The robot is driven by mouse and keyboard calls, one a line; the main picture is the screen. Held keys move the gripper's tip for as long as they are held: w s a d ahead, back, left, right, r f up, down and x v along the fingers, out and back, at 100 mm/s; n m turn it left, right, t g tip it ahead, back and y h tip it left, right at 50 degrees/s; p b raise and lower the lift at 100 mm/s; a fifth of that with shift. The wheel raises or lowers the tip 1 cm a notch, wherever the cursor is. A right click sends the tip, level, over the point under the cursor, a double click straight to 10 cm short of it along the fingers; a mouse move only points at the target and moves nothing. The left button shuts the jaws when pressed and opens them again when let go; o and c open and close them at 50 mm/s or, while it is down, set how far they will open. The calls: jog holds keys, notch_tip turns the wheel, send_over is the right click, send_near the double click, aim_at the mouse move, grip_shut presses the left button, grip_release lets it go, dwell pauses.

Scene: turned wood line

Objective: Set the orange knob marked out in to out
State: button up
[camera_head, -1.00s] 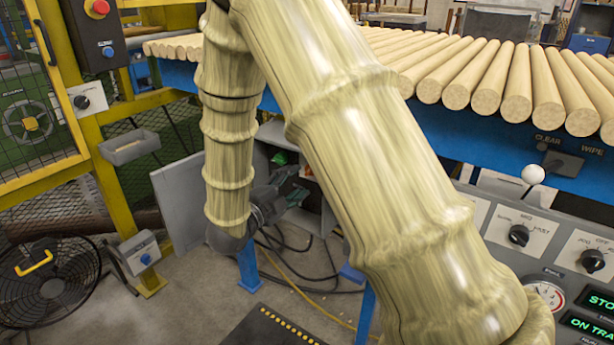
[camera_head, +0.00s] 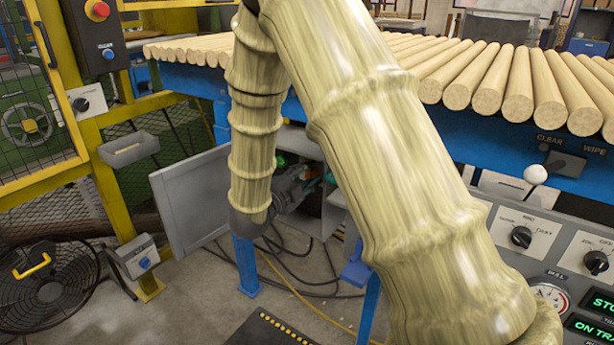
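My gripper (camera_head: 298,187), small and dark grey, is at the mouth of an open grey cabinet (camera_head: 336,205) under the log table, its fingers pointing right and inward. Whether the fingers are open or shut is too small to tell. A small orange spot (camera_head: 309,171) shows inside the cabinet just beyond the fingertips; it may be the orange knob, but no marking or pointer can be read. I cannot tell whether the gripper touches it. My sleeved arm hides the cabinet's right part.
The cabinet door (camera_head: 190,200) stands open at left. Logs (camera_head: 480,75) lie on a blue-framed table. A control panel with black knobs (camera_head: 521,237) is at right. A fan (camera_head: 45,285), a yellow frame (camera_head: 110,185) and a blue-button box (camera_head: 145,262) are at left. Cables cross the floor.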

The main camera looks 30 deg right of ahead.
jog(key=c, duration=0.4)
jog(key=shift+p, duration=0.3)
jog(key=n+p, duration=0.1)
jog(key=p, duration=0.1)
jog(key=n+p, duration=0.2)
jog(key=shift+r, duration=0.3)
jog(key=n+p, duration=0.5)
jog(key=p, duration=0.1)
jog(key=shift+f+n, duration=0.1)
jog(key=shift+n, duration=0.3)
jog(key=shift+f+n+p, duration=0.2)
jog(key=shift+n+p, duration=1.3)
jog(key=shift+n, duration=0.1)
jog(key=o, duration=1)
